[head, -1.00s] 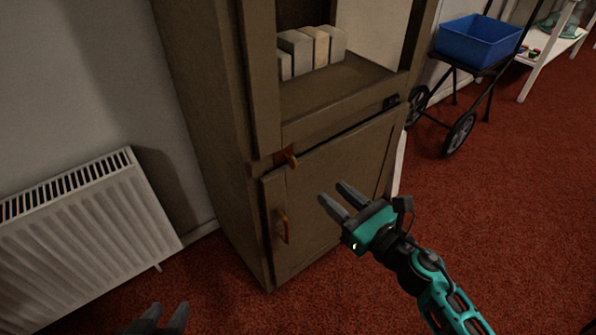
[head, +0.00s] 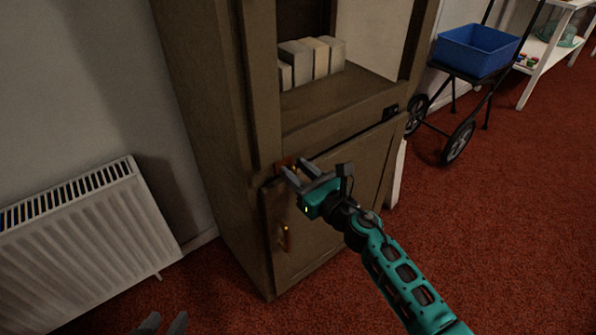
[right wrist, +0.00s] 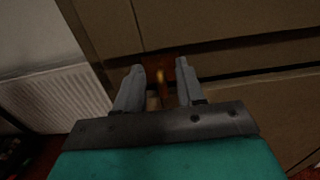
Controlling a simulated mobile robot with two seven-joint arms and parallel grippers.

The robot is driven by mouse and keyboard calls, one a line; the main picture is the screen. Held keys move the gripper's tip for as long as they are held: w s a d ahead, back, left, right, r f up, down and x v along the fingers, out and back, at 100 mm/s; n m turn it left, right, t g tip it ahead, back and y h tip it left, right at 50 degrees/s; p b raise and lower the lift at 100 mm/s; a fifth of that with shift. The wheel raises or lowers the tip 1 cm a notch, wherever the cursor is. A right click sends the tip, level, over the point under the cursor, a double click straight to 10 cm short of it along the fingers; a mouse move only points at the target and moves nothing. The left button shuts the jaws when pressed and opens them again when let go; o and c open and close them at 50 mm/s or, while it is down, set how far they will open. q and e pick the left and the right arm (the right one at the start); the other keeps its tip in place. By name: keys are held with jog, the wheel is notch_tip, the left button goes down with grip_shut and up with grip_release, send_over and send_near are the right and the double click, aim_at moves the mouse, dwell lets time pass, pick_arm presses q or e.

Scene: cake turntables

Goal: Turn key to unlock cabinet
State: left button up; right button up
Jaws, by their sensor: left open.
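The brown cabinet (head: 215,150) stands ahead with its lower door (head: 345,165) shut. A small orange-brown key and lock plate (head: 285,161) sit at the top left of that door, partly hidden by my right gripper (head: 290,166). In the right wrist view, the key (right wrist: 160,75) shows between the two spread fingertips of my right gripper (right wrist: 160,82), with gaps on both sides. I cannot tell the key's exact turn. My left gripper (head: 163,324) is open and empty at the bottom edge, with only its fingertips showing.
An orange-brown handle (head: 286,238) is on the door below the lock. Pale blocks (head: 312,58) stand on the open shelf above. A white radiator (head: 85,225) is at the left. A cart with a blue bin (head: 474,50) stands at the right. The red carpet (head: 500,220) is clear at the right.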

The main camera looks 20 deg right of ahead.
grip_shut()
dwell(0.3)
jog(key=shift+m, duration=0.3)
jog(key=m, duration=0.3)
jog(key=shift+w+d+p, duration=0.15)
jog(key=shift+d+p, duration=0.15)
jog(key=m, duration=0.6)
jog(key=shift+w+d+p, duration=0.1)
jog(key=shift+d+p, duration=0.15)
jog(key=shift+p, duration=0.15)
jog(key=m, duration=0.3)
jog(key=m+p, duration=0.1)
jog(key=shift+d+f, duration=0.15)
jog(key=shift+f, duration=0.15)
pick_arm(q)
jog(key=shift+s+a+r+p, duration=0.15)
jog(key=shift+r+p, duration=0.05)
jog(key=shift+r, duration=0.3)
jog(key=shift+s+a+r+p, duration=0.1)
jog(key=shift+a+r+p, duration=0.1)
jog(key=shift+r, duration=0.25)
pick_arm(e)
jog(key=shift+w+f+m, duration=0.1)
jog(key=shift+f+m, duration=0.05)
jog(key=shift+m, duration=0.9)
jog(key=shift+f+m, duration=0.1)
jog(key=shift+m, duration=0.95)
